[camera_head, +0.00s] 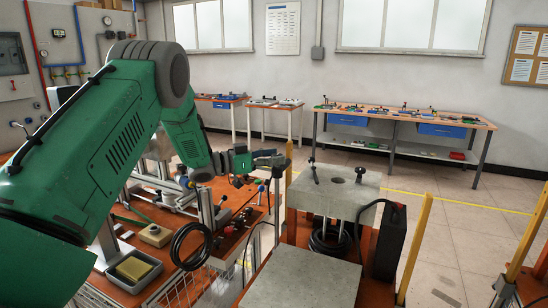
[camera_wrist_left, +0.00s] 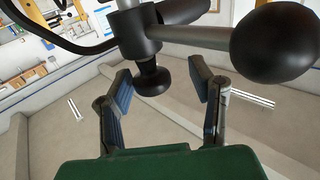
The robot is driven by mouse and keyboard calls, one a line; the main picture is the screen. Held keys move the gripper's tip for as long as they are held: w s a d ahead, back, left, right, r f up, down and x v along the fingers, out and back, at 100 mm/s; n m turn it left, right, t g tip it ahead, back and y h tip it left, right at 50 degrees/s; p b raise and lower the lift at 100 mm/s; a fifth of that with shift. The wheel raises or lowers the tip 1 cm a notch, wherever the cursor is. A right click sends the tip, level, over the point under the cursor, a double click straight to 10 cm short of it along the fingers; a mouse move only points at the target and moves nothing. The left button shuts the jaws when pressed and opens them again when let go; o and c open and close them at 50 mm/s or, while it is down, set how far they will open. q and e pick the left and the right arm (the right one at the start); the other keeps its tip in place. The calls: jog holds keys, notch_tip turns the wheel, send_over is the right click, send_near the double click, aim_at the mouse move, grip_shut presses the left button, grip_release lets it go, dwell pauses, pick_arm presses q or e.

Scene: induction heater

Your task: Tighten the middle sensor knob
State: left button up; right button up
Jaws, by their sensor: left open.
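In the left wrist view a black knob (camera_wrist_left: 152,80) sits on a black fitting at the end of a grey rod. My left gripper (camera_wrist_left: 161,76) is open, with one blue-padded finger on each side of the knob and gaps visible between them. In the head view my left gripper (camera_head: 268,160) is above the right end of the orange workbench (camera_head: 185,255), beside an upright metal post. The knob between its fingers is too small to make out there. My right gripper is not in view.
A large black ball handle (camera_wrist_left: 275,43) is close by the right finger in the wrist view. In the head view a grey block (camera_head: 335,190) with a hole and small black knobs stands right of the gripper. A black cable coil (camera_head: 190,245) and a tray (camera_head: 135,270) are on the workbench.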

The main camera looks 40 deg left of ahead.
pick_arm(q)
jog(key=v, duration=0.8)
jog(key=shift+w+d+r, duration=0.1)
jog(key=shift+d+r, duration=0.05)
jog(key=shift+d, duration=0.1)
